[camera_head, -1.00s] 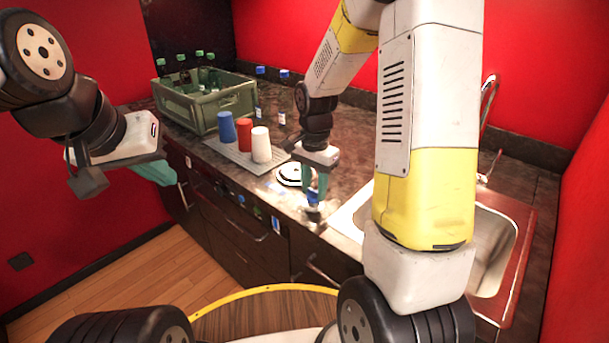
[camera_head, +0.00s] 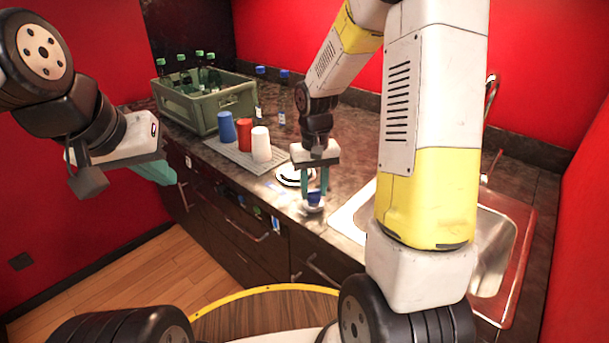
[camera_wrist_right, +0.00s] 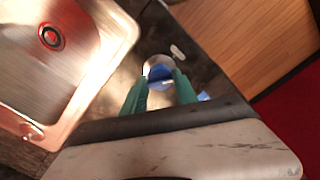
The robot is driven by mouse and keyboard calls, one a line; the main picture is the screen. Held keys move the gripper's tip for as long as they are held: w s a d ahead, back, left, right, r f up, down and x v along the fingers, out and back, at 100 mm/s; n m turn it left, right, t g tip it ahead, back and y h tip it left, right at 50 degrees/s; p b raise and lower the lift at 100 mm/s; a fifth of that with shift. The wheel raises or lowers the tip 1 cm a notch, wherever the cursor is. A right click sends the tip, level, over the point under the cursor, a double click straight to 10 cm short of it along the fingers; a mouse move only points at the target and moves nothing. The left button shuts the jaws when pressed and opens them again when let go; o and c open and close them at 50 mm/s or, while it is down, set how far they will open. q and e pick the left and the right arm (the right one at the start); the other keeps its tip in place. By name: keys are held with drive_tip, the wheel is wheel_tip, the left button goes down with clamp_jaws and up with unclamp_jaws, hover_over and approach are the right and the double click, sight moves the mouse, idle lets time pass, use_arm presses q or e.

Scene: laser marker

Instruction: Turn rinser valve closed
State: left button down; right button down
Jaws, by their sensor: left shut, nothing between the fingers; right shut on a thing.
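The rinser valve (camera_head: 313,199) is a small blue knob on a pale round base, at the counter's front edge left of the sink. In the right wrist view the blue knob (camera_wrist_right: 159,73) sits between the two teal fingertips. My right gripper (camera_head: 314,191) points down and is shut on the knob, one finger on each side. A white round disc (camera_head: 289,176), possibly the rinser, lies on the counter just behind and left of it. My left gripper (camera_head: 160,172) is shut and empty, off to the left in front of the counter.
A grey tray (camera_head: 232,151) holds blue, red and white cups (camera_head: 261,145). A green crate (camera_head: 204,112) with bottles stands behind it. Two blue-capped bottles (camera_head: 283,100) stand at the back. The steel sink (camera_head: 492,245) is on the right, partly hidden by my right arm.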

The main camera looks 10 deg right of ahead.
sight(314, 190)
drive_tip(key=n, duration=0.6)
drive_tip(key=shift+w+r+n, duration=0.1)
drive_tip(key=shift+n, duration=0.3)
idle(0.4)
drive_tip(key=c, duration=1)
unclamp_jaws()
drive_tip(key=shift+o, duration=0.2)
drive_tip(key=shift+r, duration=3.85)
drive_tip(key=shift+r, duration=0.1)
drive_tip(key=s+r+m+t+y, duration=0.1)
drive_tip(key=s+r+m+t, duration=0.2)
drive_tip(key=s+r, duration=0.3)
drive_tip(key=s+r+m+t+y, duration=0.1)
drive_tip(key=s+r+m+t, duration=0.2)
drive_tip(key=s+r, duration=0.3)
drive_tip(key=s, duration=0.5)
drive_tip(key=shift+s+m, duration=0.25)
drive_tip(key=shift+m, duration=0.15)
